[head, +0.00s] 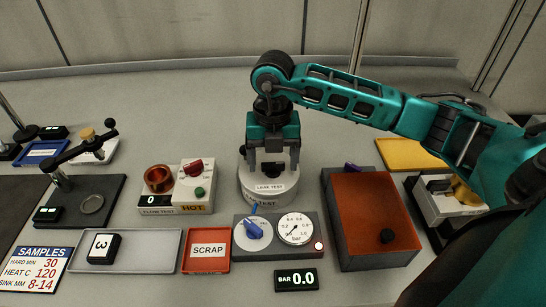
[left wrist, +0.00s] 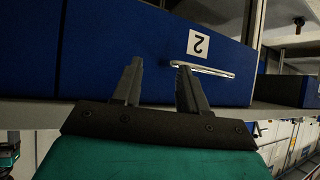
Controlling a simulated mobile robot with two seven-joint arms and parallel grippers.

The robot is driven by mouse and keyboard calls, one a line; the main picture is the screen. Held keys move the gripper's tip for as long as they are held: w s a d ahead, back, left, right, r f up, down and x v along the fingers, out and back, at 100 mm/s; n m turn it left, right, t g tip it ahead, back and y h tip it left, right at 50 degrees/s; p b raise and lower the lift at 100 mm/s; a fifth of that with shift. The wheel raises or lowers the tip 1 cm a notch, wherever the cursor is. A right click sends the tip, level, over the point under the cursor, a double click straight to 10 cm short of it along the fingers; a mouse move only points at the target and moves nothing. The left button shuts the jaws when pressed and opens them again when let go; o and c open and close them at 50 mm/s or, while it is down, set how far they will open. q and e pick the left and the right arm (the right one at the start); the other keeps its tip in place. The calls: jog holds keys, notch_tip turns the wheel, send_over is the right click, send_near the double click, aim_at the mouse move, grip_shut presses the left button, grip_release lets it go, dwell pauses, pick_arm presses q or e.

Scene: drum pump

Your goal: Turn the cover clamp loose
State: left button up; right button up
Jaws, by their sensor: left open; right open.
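The white round leak test pot (head: 256,192) stands at the middle of the bench, with a "LEAK TEST" label on its cover and another on its body. A dark knob (head: 273,170), which looks like the cover clamp, sits on top and is partly hidden by my gripper. My right gripper (head: 274,166) points down over the cover, its open fingers on either side of the knob; I cannot tell whether they touch it. My left gripper (left wrist: 158,88) is open and empty in the left wrist view, in front of a blue drawer (left wrist: 120,45) marked 2 with a silver handle.
A rust-topped box (head: 372,210) stands close right. A flow test unit (head: 175,210) and red scrap tray (head: 207,267) are left.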

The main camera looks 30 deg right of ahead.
jog(key=shift+c, duration=0.2)
jog(key=shift+c, duration=0.8)
jog(key=c, duration=0.8)
jog(key=shift+c, duration=0.2)
